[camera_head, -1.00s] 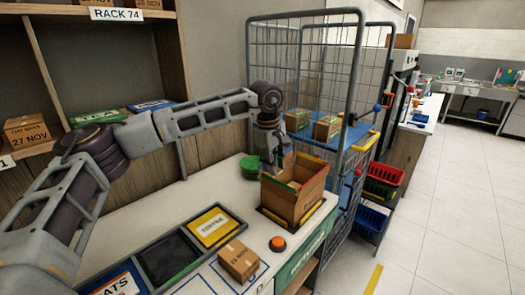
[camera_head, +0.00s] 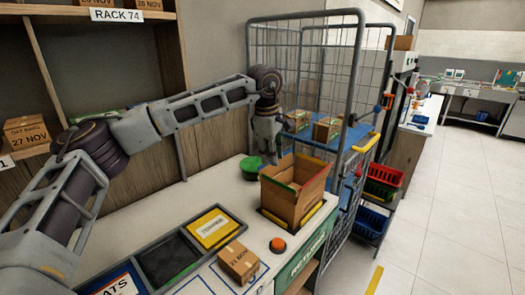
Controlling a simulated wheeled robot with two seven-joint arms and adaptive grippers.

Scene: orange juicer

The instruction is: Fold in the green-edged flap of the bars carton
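The open bars carton (camera_head: 292,205) stands upright on the white bench, its top uncovered. My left gripper (camera_head: 269,157) points down behind the carton's left back corner, apart from the near rim. Its fingers are small and partly hidden, so its opening is unclear. My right gripper is not in view.
A green round object (camera_head: 250,167) lies on the bench behind the carton. A small carton (camera_head: 239,262) and an orange-red button (camera_head: 277,245) are in front. A wire cage trolley (camera_head: 304,75) stands close behind. Trays with a yellow label card (camera_head: 214,228) lie to the left.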

